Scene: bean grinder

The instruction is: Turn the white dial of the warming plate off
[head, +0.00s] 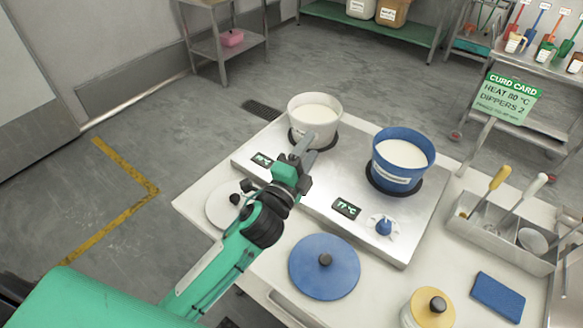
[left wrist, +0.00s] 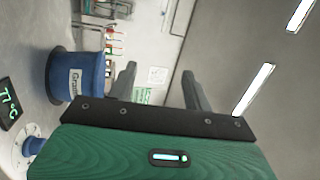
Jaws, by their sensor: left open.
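The steel warming plate (head: 318,208) stands on the white table with a white pot (head: 314,113) and a blue pot (head: 402,160) on it. A blue dial on a white base (head: 384,227) sits at its front right and also shows in the left wrist view (left wrist: 33,146). I cannot see the white dial; my left arm covers part of the plate's front left. My left gripper (head: 302,146) is above the plate, in front of the white pot in the head view. It is open and empty, its fingers (left wrist: 160,88) apart. My right gripper is out of view.
One display (head: 347,208) reads 77 °C; another (head: 262,160) is at the left. A blue lid (head: 324,267) and a white lid (head: 222,208) lie on the table. A utensil tray (head: 492,234) and a yellow-lidded jar (head: 428,310) are at the right.

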